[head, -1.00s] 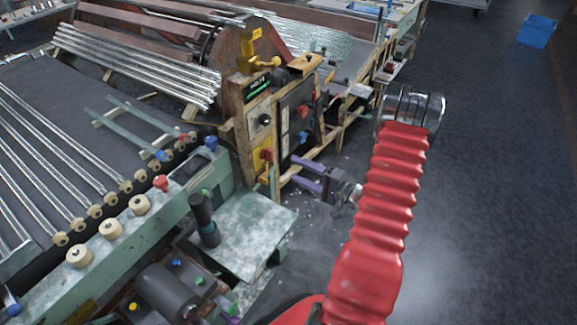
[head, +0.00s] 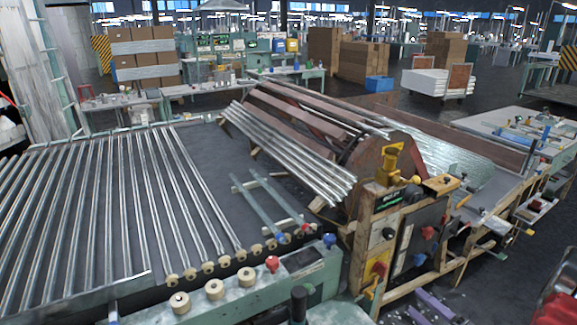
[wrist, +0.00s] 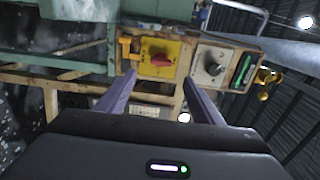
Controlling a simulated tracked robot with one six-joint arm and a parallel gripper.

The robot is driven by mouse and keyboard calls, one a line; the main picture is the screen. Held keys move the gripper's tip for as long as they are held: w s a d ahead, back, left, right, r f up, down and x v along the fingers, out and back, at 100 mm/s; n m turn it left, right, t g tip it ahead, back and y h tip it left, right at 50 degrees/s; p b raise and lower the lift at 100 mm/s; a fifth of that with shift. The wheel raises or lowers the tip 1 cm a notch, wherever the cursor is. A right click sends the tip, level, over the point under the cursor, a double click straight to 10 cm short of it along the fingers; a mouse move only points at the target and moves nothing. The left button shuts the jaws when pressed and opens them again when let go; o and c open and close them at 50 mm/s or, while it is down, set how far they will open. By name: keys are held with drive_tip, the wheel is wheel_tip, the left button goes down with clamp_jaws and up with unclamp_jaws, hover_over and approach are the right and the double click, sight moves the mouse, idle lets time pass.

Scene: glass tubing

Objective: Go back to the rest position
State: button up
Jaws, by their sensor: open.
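My gripper (wrist: 160,76) is open, with nothing between its two purple fingers in the wrist view. Its fingers point toward a yellow switch panel (wrist: 172,48) with a red knob (wrist: 158,59), which shows beyond and between the tips. In the head view only the purple fingers (head: 432,305) show at the bottom edge, right of the wooden control box (head: 362,240) and apart from its front. My red arm (head: 560,305) is mostly cut off at the lower right corner.
A roller table with long glass tubes (head: 125,200) fills the left. A sloped rack of tubes (head: 290,155) leads to the round brown drum (head: 372,158). A wooden-framed bench (head: 500,205) stands right of the control box. Dark floor shows between benches.

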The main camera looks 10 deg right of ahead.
drive_tip(key=s+a+f+m+g+y, duration=0.2)
drive_tip(key=s+a+f+g+y, duration=0.15)
drive_tip(key=a, duration=0.35)
drive_tip(key=s+a+r+n+g, duration=0.45)
drive_tip(key=s+a+g, duration=0.25)
drive_tip(key=a+g, duration=0.35)
drive_tip(key=s+a+r+n+t+h, duration=0.1)
drive_tip(key=s+a+r+n+h, duration=0.1)
drive_tip(key=a+r+n+h, duration=0.2)
drive_tip(key=s+a+r+n+t+h, duration=0.1)
drive_tip(key=a+r+n+h, duration=0.4)
drive_tip(key=r, duration=1.5)
drive_tip(key=s+a+n, duration=0.1)
drive_tip(key=a+n, duration=0.1)
drive_tip(key=a, duration=0.3)
drive_tip(key=shift+s+a+r+t, duration=0.25)
drive_tip(key=shift+s+r+t, duration=0.05)
drive_tip(key=shift+s+r, duration=0.05)
drive_tip(key=shift+n, duration=0.25)
